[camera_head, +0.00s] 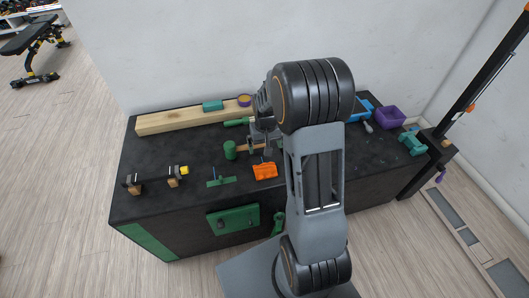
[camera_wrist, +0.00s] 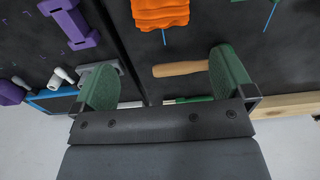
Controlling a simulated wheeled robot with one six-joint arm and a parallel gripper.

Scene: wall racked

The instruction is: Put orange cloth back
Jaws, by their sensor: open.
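The orange cloth (camera_head: 265,171) lies folded near the front edge of the dark workbench top (camera_head: 150,157). In the wrist view the cloth (camera_wrist: 160,14) shows at the top edge, partly cut off, with a thin blue line or strip beside it. My gripper (camera_wrist: 163,68) is open, its two green-padded fingers apart and nothing held between them. In the head view my gripper (camera_head: 262,143) is over the bench, behind the cloth, and partly hidden by my arm.
A green-headed mallet (camera_head: 230,150) with a wooden handle lies close to my gripper. A wooden beam (camera_head: 175,121) lies along the back. A purple bin (camera_head: 390,118) and green dumbbell-shaped object (camera_head: 411,143) are at the right. A wall stands behind the bench.

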